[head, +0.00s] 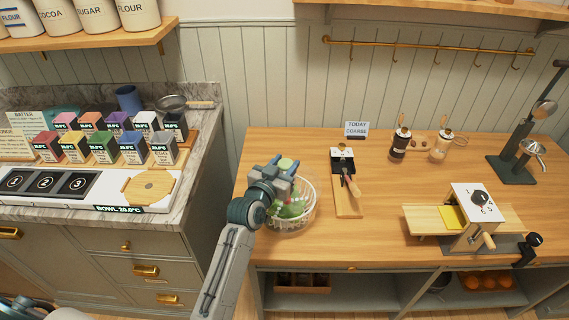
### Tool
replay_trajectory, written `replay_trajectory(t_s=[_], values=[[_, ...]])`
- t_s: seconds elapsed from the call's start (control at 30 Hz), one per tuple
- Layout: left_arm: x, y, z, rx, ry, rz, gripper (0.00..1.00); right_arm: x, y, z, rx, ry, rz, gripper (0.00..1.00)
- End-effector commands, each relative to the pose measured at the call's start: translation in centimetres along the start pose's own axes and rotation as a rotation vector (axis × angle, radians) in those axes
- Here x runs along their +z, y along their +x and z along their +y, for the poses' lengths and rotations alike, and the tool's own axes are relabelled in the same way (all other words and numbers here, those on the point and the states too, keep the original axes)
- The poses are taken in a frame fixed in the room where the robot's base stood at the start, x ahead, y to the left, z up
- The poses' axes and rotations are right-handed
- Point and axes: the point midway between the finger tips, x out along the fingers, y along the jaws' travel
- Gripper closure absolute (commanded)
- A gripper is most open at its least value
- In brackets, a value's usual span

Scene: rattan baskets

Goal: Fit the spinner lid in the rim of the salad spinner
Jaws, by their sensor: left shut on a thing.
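The salad spinner (311,218) stands near the left front of the wooden counter, a clear, pale-rimmed round bowl with green contents showing through. My left gripper (286,173) is over its back left part and is shut on a pale green piece (287,163), which looks like part of the spinner lid. The gripper and wrist hide most of the lid and the left part of the rim. I cannot tell whether the lid touches the rim or sits level. My right gripper is out of view.
A wooden board with a grater-like tool (344,175) is close to the spinner's right. A boxed crank machine (472,216) stands at the right front. A marble counter with coloured boxes (108,148) is at the left. The counter between board and machine is mostly clear.

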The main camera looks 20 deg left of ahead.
Motion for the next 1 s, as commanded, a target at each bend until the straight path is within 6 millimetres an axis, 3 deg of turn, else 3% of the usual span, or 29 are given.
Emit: replay_trajectory(t_s=[1.0], values=[[-0.14, -0.02, 0.02, 0.0, 0.0, 0.002, 1.0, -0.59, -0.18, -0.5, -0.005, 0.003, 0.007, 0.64]])
